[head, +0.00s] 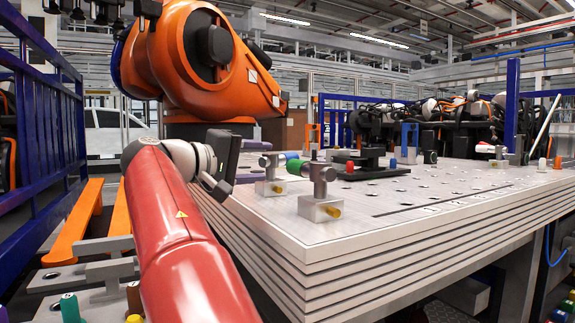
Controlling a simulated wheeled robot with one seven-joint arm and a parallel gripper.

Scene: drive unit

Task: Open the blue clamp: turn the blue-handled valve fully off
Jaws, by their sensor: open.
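My gripper (222,172) is at the end of my red arm, just beyond the left edge of the pale layered worktable (330,228). It is dark, seen partly from behind, open, with nothing visible in it. To its right, a small blue cylindrical part (291,156) shows on a metal fixture standing on the table. I cannot tell for sure that it is the blue valve handle. The gripper is apart from all of these. A blue upright bracket (409,140) stands farther back.
A large orange robot (190,60) stands behind my arm. A black fixture (372,160) sits mid-table. A blue fence (40,120) and orange beams (75,222) are at left. Small coloured parts lie on a lower surface (100,300) at front left. The table's right front is mostly clear.

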